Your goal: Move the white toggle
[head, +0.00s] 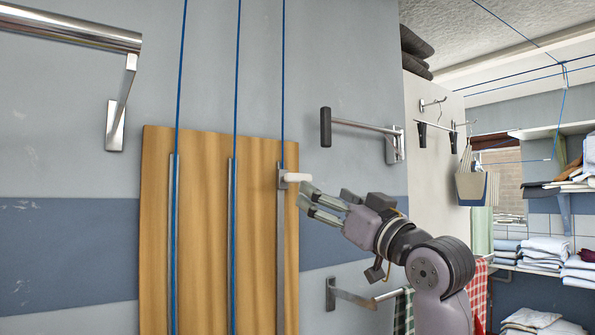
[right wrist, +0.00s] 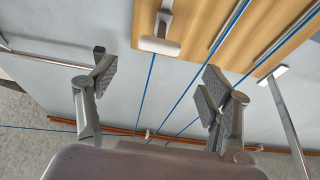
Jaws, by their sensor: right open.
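The white toggle (head: 297,177) is a short white bar on a metal bracket, at the upper end of the rightmost metal rail on the wooden board (head: 205,270). My right gripper (head: 310,203) is open, with its fingers just right of and below the toggle. In the right wrist view the toggle (right wrist: 158,46) shows at the top, centred between the two spread fingers (right wrist: 158,82) and beyond their tips. The gripper looks empty, and I see no contact with the toggle. My left gripper is out of view.
Blue cords (head: 238,80) run up from the board. A metal arm with a dark end (head: 326,127) sticks out of the wall above my right gripper, and a lower metal bracket (head: 350,297) sits below. Shelves with folded cloth (head: 545,250) stand at the right.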

